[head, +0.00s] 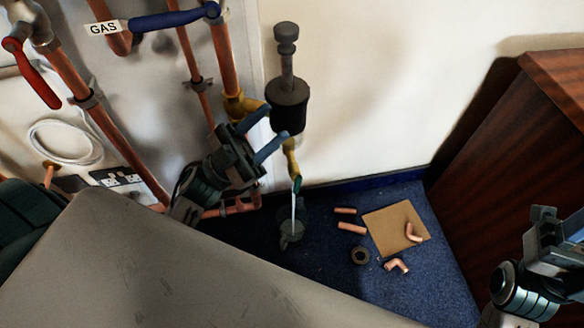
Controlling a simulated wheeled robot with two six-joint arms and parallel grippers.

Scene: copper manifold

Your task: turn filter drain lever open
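The dark filter (288,94) hangs beside the wall, with a brass drain fitting (290,155) below it. A small teal-green part (297,185), probably the drain lever, shows at the fitting's lower end; its exact position is hard to tell. A thin pale streak (294,208) runs from there down to a translucent jug (291,232) on the floor. My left gripper (277,122) has its two blue fingers spread apart, with nothing seen between them, close to the left of the filter and fitting. My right gripper (568,228) is at the right edge, partly cut off.
Copper pipes (110,142), a red lever (32,72) and a blue GAS lever (172,19) are at left. Copper pieces (352,228) and cardboard (384,220) lie on blue carpet (425,275). A wooden cabinet (530,135) stands right. A grey surface (150,265) fills the lower left.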

